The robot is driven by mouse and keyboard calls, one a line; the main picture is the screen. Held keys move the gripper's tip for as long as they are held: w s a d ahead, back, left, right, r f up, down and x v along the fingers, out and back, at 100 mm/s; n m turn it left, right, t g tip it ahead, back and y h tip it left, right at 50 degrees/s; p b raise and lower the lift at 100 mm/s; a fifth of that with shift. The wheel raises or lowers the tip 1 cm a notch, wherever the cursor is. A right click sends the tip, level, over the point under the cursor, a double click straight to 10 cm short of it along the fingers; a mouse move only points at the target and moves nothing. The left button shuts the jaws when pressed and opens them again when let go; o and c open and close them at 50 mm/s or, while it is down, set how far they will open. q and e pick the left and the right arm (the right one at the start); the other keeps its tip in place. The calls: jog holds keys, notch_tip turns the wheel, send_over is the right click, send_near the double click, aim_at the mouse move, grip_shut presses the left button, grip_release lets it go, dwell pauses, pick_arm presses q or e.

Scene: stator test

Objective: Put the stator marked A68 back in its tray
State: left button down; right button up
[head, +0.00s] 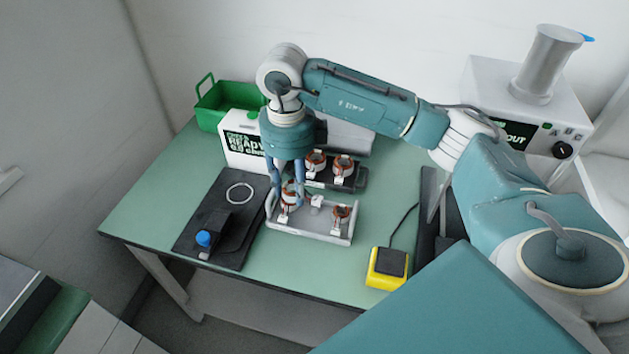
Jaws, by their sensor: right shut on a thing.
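My right gripper (286,184) points down at the left end of a light grey tray (312,231). It is shut on a copper-wound stator (289,199), which is at that end of the tray; I cannot tell whether it touches the tray floor. Another stator (341,213) sits at the tray's right end, with a small white piece between them. Two more stators (316,160) and (343,166) stand in a dark tray (352,186) just behind. No marking A68 is readable. My left gripper is out of view.
A black fixture plate (214,193) with a pale ring (239,193) and a blue knob (204,239) lies left. A tester box (243,142) and green bin (214,118) stand behind. A yellow pedal box (386,268) stands front right. The left of the green table (150,200) is clear.

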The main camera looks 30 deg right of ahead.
jog(key=d+f+m, duration=0.2)
jog(key=m, duration=0.4)
jog(key=w+d+f+m, duration=0.1)
jog(key=d+f+m, duration=0.1)
jog(key=m, duration=0.4)
jog(key=w+d+f+m, duration=0.1)
jog(key=d+f+m, duration=0.1)
jog(key=m, duration=0.4)
jog(key=shift+w+d+f, duration=0.2)
jog(key=shift+d+f, duration=0.15)
jog(key=shift+d, duration=0.4)
jog(key=b, duration=0.3)
send_over(315, 208)
jog(key=shift+f, duration=2.2)
jog(key=shift+f, duration=0.1)
jog(key=shift+f+b, duration=0.5)
jog(key=shift+f, duration=0.3)
jog(key=shift+f, duration=0.2)
jog(key=o, duration=1.1)
